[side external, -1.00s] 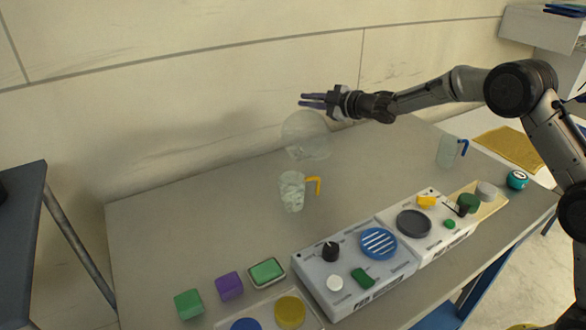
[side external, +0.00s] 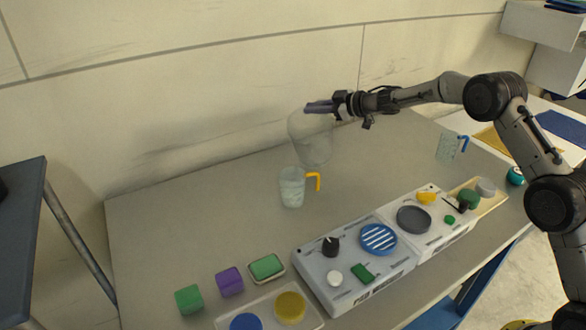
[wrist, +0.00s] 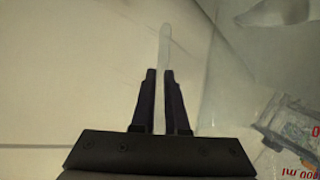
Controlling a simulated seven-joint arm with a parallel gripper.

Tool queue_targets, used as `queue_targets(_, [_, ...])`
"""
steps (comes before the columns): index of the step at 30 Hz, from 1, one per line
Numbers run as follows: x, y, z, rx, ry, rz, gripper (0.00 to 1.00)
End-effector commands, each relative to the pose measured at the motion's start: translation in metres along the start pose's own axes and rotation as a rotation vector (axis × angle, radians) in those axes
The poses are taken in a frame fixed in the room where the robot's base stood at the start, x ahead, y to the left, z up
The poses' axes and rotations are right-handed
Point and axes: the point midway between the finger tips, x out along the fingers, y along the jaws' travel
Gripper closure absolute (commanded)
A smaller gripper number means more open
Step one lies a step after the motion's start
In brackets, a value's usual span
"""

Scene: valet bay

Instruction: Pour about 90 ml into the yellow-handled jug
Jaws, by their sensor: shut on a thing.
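The yellow-handled jug (side external: 291,188) stands upright on the grey table, clear, with its yellow handle on the right. It looks pale and cloudy inside; the liquid level is hard to read. My gripper (side external: 320,107) is above and slightly right of it, shut on a large clear vessel (side external: 312,142). This vessel hangs tilted just above the jug, its outline faint; any stream is not clear. In the wrist view my fingers (wrist: 162,100) pinch a thin clear strip of it (wrist: 165,45). The jug with red markings shows at lower right (wrist: 290,130).
A blue-handled clear jug (side external: 446,147) stands at the far right. White panels with a blue striped disc (side external: 378,239) and knobs lie in front. Green (side external: 189,299) and purple (side external: 229,281) blocks sit at front left. The table left of the jug is clear.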

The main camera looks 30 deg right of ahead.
Motion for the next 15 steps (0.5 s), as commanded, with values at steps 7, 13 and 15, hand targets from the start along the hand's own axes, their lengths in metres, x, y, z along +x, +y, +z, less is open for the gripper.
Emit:
queue_targets(7, [0.007, 0.007, 0.015, 0.114, -0.005, -0.046, 1.00])
queue_targets(13, [0.014, 0.011, 0.028, 0.215, -0.012, -0.088, 1.00])
queue_targets(15, [0.016, 0.011, 0.033, 0.253, -0.014, -0.104, 1.00])
